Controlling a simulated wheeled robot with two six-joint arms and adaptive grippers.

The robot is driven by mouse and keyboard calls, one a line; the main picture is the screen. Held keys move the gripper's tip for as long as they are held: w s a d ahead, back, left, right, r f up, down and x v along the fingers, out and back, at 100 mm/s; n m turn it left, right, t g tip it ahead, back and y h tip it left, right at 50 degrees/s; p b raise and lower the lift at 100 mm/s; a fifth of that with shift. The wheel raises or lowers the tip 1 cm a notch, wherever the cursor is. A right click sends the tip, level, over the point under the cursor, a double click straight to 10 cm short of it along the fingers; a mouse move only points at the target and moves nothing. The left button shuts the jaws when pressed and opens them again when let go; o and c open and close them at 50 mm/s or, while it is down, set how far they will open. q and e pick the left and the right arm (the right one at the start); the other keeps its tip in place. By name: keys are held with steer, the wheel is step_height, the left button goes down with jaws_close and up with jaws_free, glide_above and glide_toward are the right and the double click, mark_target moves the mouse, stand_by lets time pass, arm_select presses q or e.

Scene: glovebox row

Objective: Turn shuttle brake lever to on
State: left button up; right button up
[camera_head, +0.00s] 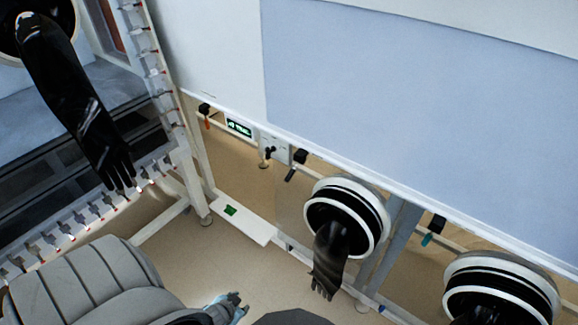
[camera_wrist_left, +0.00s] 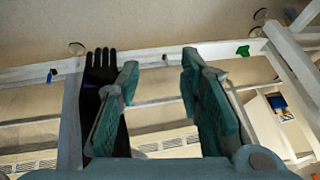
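My left gripper (camera_head: 236,305) is low in the head view, well apart from the glovebox front. The left wrist view shows its teal fingers (camera_wrist_left: 160,68) spread, with nothing between them. Under the white panel edge hang small black clamps with handles: one red-orange (camera_head: 206,117), one black (camera_head: 297,163) and one teal (camera_head: 435,230). A white switch box (camera_head: 274,149) with a small black lever (camera_head: 269,153) sits between the first two. I cannot tell which is the shuttle brake lever, or its setting. My right gripper is not in view.
Black gloves hang from round ports, one in the middle (camera_head: 329,262) and one upper left (camera_head: 75,100). A glove (camera_wrist_left: 102,85) is left of the fingers in the wrist view. A green display (camera_head: 238,126) and white ledge (camera_head: 245,220) are left of the middle port. A grey seat-like shape is lower left.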

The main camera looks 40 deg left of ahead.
arm_select(q)
steer(key=w+a+r+t+p, duration=0.25)
steer(key=w+r, duration=0.45)
steer(key=r, duration=0.4)
steer(key=w+a+r+t+p, duration=0.1)
steer(key=w+a+r+t, duration=0.15)
steer(key=w+r, duration=0.65)
steer(key=t+p, duration=0.2)
steer(key=t, duration=0.1)
glide_toward(289, 176)
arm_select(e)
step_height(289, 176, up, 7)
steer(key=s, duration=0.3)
arm_select(q)
steer(key=b+x, duration=0.2)
steer(key=x, duration=0.1)
steer(key=b+x, duration=0.3)
steer(key=x, duration=0.1)
steer(key=b+x, duration=0.2)
steer(key=x, duration=0.1)
steer(key=shift+w+a+f+b, duration=0.1)
steer(key=shift+w+f+b, duration=0.1)
steer(key=shift+f+b, duration=0.15)
steer(key=shift+w, duration=0.25)
steer(key=shift+r, duration=0.15)
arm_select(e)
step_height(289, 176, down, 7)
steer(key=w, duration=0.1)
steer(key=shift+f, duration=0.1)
